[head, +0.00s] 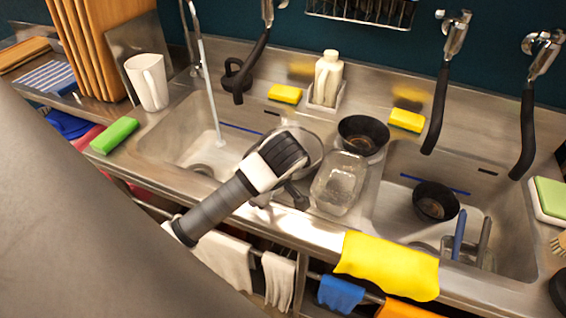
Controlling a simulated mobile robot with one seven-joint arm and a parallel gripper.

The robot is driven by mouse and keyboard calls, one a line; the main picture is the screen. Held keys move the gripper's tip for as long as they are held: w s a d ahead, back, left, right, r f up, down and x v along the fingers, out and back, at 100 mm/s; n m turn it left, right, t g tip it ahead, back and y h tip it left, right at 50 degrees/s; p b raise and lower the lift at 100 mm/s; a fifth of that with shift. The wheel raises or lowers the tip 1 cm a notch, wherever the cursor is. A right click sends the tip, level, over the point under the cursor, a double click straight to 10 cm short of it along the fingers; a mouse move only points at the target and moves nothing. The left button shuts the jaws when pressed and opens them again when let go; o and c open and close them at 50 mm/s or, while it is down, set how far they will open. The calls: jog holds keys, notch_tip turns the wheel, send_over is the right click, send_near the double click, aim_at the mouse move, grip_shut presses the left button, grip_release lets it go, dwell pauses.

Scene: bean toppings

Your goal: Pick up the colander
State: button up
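A round, shiny metal vessel that looks like the colander (313,150) sits on the ledge between the two sinks in the head view. My wrist covers its left and front parts, so its holes and handle cannot be made out. My gripper (282,198) is at the near side of this vessel, below my dark wrist joint. Its fingers are small and mostly hidden. I cannot tell whether they are open or shut, or whether they touch the vessel.
A clear glass container (339,184) and a dark bowl (363,136) stand close to the right of the vessel. Water runs into the left sink (172,138). The right sink (395,205) holds another dark bowl (435,201). A yellow cloth (388,265) hangs over the front edge.

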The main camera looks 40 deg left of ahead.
grip_shut()
jog(key=shift+r, duration=0.1)
dwell(0.4)
